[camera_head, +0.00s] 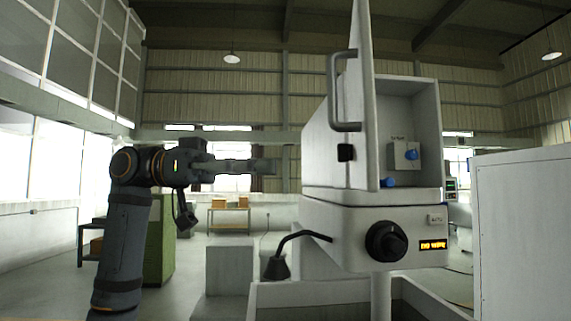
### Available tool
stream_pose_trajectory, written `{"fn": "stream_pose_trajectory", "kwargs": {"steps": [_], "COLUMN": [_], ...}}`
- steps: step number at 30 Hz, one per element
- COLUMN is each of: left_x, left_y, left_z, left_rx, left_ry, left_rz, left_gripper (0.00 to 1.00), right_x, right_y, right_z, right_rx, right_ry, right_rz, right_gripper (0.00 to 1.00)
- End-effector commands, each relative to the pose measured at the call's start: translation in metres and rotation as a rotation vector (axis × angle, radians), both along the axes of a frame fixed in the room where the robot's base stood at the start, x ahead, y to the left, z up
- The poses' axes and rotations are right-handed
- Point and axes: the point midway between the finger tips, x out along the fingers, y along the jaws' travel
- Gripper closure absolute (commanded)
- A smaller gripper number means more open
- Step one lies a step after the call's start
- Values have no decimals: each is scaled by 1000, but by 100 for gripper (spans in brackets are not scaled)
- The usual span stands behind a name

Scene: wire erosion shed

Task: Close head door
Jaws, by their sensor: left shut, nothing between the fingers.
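The white machine head (322,222) stands right of centre, with its door (365,60) swung open and seen almost edge-on. A grey bar handle (334,90) is on the door's left face, and a black latch (345,152) is below it. Right of the door, the open compartment (422,110) shows a small grey box and blue knobs. My left gripper (262,165) is shut and empty, pointing right, left of the head and lower than the handle. It appears apart from the door. My right gripper is not in view.
A black dial (386,241) and a lit yellow display (433,246) are on the head's front. A black flexible hose with a cone nozzle (277,266) sticks out left below my gripper. A white cabinet (525,230) stands at right. A green cabinet (160,240) stands behind my arm.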

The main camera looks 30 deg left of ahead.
Motion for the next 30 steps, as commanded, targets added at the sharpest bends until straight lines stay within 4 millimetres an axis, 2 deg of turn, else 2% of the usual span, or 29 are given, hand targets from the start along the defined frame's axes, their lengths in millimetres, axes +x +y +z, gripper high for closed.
{"fn": "stream_pose_trajectory", "kwargs": {"steps": [9,15,21,30], "left_x": [21,31,36,37], "left_y": [-67,-99,-114,-115], "left_z": [5,5,2,0], "left_rx": [2,-1,0,0], "left_ry": [2,2,1,0], "left_rz": [-4,-3,0,1], "left_gripper": [100,100,100,100], "right_x": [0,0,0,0], "right_y": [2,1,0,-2], "right_z": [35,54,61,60], "right_rx": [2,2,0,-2], "right_ry": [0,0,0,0], "right_rz": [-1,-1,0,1], "right_gripper": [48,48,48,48]}}
